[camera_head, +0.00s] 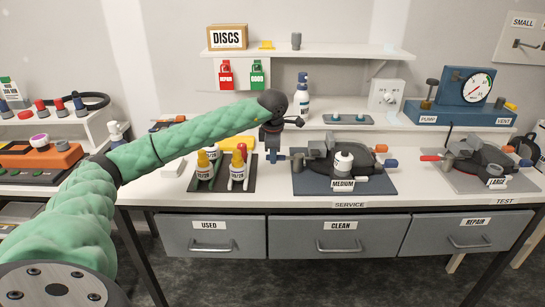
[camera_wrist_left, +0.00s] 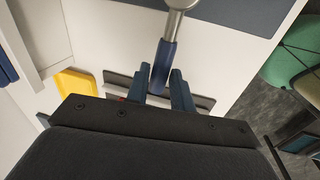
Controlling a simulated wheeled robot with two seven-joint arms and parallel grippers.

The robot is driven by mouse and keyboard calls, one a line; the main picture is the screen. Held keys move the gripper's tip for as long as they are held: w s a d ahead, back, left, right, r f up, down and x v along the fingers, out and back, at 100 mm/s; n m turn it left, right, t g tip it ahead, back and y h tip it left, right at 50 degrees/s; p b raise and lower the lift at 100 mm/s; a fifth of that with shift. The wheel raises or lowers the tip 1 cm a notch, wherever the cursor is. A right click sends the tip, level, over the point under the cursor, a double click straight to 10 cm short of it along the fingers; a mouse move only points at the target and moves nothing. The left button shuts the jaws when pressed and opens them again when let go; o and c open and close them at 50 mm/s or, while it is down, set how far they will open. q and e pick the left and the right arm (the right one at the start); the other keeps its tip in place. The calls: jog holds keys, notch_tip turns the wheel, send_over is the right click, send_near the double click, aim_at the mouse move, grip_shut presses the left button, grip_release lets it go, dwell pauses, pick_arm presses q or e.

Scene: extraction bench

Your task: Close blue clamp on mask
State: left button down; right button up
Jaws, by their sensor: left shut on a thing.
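My left gripper (camera_head: 272,154) is at the left side of the MEDIUM fixture (camera_head: 345,165), which stands on a dark mat. In the left wrist view my gripper (camera_wrist_left: 162,82) has its two fingers on either side of a blue clamp handle (camera_wrist_left: 164,62) with a metal rod, and is shut on it. The fixture also has a red handle (camera_head: 381,148) and a blue handle (camera_head: 391,163) on its right. Whether the held clamp is closed cannot be told. My right gripper is not in view.
Several yellow- and red-capped bottles stand on a dark tray (camera_head: 218,181) left of the fixture. The LARGE fixture (camera_head: 485,160) stands to the right, below the blue pump gauge (camera_head: 465,90). A shelf (camera_head: 320,51) runs behind. Grey drawers (camera_head: 336,236) are below the front edge.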

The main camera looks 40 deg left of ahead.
pick_arm(q)
jog(key=shift+s+d+n, duration=0.15)
jog(key=shift+n, duration=0.15)
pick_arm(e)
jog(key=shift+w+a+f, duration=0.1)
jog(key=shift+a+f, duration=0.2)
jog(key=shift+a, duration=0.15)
pick_arm(q)
jog(key=c, duration=1.2)
grip_release()
jog(key=shift+c, duration=0.2)
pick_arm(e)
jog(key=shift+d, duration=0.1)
